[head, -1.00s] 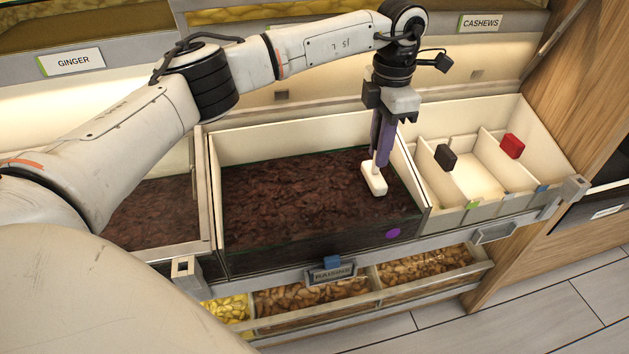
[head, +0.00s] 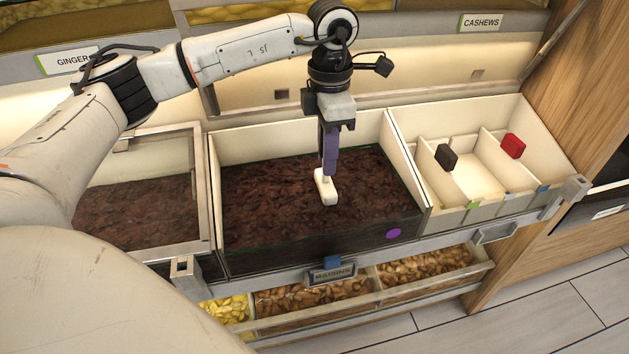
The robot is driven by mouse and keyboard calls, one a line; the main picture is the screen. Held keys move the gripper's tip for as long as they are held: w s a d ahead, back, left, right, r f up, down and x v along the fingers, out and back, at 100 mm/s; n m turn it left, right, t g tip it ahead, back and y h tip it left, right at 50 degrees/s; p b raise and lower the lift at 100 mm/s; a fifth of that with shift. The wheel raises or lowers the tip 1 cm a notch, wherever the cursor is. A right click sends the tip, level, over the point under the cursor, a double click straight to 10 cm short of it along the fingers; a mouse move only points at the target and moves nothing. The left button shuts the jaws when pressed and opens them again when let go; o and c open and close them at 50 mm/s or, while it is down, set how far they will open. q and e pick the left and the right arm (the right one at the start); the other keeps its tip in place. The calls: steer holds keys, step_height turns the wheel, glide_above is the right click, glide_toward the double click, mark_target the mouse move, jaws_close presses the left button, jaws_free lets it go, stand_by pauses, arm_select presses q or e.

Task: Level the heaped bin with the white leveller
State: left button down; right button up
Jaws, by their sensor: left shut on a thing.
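The raisin bin (head: 296,262) is an open white-walled bin with a clear front, full of dark brown raisins (head: 265,200). The raisin surface looks nearly flat, with small lumps. My left gripper (head: 328,168) points down over the middle of the bin and is shut on the white leveller (head: 326,187). The leveller's white block is at the raisin surface; I cannot tell how deep it presses. My right gripper is not in the head view.
To the right is a divided white tray (head: 478,172) with a black block (head: 446,157) and a red block (head: 513,145). A covered bin (head: 140,215) stands to the left. Lower bins of nuts (head: 310,299) sit below the front.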

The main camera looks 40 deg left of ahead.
arm_select(q)
step_height(320, 180, up, 8)
steer(key=s+a+p, duration=0.2)
steer(key=p, duration=0.3)
steer(key=shift+s+f, duration=0.25)
stand_by(0.6)
steer(key=shift+f, duration=0.1)
